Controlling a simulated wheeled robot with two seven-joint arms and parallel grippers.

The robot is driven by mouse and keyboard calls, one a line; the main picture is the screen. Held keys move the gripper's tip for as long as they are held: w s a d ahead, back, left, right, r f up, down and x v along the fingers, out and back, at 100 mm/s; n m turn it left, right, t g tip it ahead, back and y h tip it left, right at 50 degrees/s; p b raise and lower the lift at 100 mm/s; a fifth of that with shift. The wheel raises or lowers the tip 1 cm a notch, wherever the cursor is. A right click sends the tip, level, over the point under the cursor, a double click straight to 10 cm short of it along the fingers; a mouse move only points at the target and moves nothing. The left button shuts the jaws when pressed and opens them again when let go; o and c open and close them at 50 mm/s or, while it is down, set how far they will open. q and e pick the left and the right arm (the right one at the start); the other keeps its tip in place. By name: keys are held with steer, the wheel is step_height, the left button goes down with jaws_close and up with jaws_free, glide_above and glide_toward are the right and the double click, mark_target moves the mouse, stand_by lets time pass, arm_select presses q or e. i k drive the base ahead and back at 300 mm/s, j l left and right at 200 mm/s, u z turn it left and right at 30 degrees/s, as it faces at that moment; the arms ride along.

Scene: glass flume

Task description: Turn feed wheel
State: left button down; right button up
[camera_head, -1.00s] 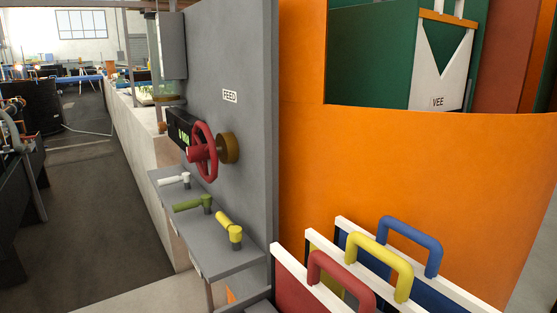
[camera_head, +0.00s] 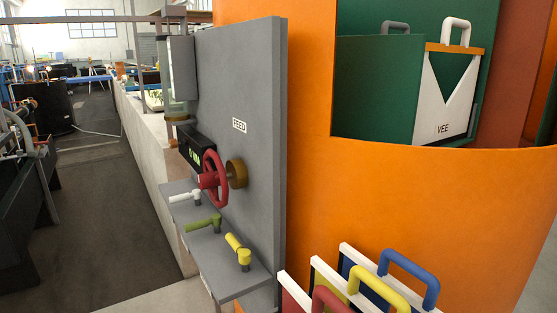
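The red feed wheel (camera_head: 216,179) stands upright on a brown hub (camera_head: 237,174) on the grey panel (camera_head: 258,90). A white label reading FEED (camera_head: 239,125) is above it. A dark box with a green lit display (camera_head: 195,155) sits just left of the wheel and partly behind it; its digits are too small to read surely. Neither of my grippers shows in the head view, and nothing is touching the wheel.
Below the wheel, a grey shelf (camera_head: 228,257) carries a white lever (camera_head: 184,197), a green lever (camera_head: 203,224) and a yellow lever (camera_head: 238,252). Boards with red, yellow (camera_head: 378,288) and blue handles stand lower right before a curved orange wall (camera_head: 400,200). Open floor (camera_head: 100,220) lies left.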

mark_target(210, 179)
steer(key=i+j+z, duration=0.2)
steer(key=j+z, duration=0.15)
steer(key=j, duration=1.05)
steer(key=j+z, duration=0.3)
steer(key=j, duration=1.15)
